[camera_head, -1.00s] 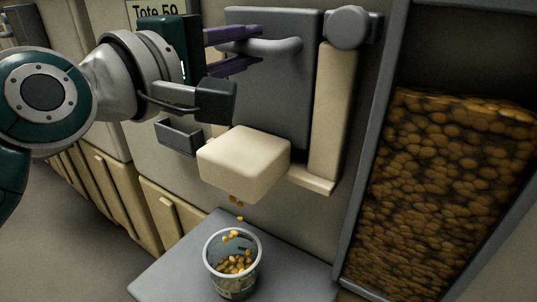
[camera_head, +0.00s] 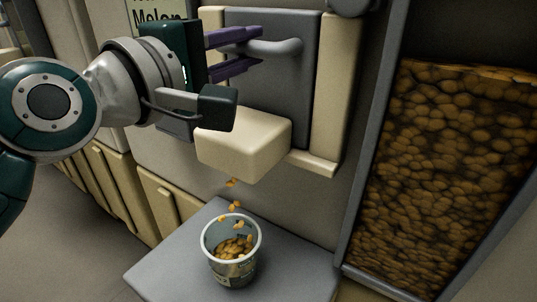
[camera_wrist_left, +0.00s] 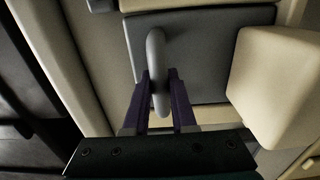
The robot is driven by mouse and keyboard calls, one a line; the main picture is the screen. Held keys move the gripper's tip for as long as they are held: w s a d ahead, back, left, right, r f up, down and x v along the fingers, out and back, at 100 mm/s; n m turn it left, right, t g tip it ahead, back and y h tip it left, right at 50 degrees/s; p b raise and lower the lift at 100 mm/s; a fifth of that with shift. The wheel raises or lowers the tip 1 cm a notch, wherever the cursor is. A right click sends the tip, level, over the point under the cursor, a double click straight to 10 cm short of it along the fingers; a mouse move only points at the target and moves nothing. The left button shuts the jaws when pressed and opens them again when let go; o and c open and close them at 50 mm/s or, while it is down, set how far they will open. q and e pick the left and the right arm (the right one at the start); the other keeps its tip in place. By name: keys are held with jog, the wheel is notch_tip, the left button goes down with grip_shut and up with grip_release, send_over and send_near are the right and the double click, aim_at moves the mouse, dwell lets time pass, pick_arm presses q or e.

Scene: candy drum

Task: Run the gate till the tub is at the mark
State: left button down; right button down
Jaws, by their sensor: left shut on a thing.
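My left gripper (camera_head: 238,53) has its purple fingers shut on the grey handle (camera_head: 272,48) of the gate (camera_head: 290,82), a grey plate between cream rails. The left wrist view shows the handle (camera_wrist_left: 156,70) between the two fingers (camera_wrist_left: 160,95). Below the gate is the cream spout (camera_head: 243,143). Orange candies (camera_head: 233,184) fall from it into the tub (camera_head: 231,270). The tub stands upright on a grey shelf, with a heap of candies (camera_head: 233,247) inside. I cannot make out a fill mark on it. My right gripper is not in view.
The drum window (camera_head: 440,170) on the right shows many orange candies behind a grey frame. The grey shelf (camera_head: 170,262) has bare room around the tub. Cream drawer fronts (camera_head: 160,205) line the left, with a sign (camera_head: 157,14) above.

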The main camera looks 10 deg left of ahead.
pick_arm(q)
jog(key=shift+f, duration=0.8)
jog(key=c, duration=0.8)
grip_release()
jog(key=shift+c, duration=0.2)
jog(key=o, duration=0.7)
jog(key=shift+r, duration=0.3)
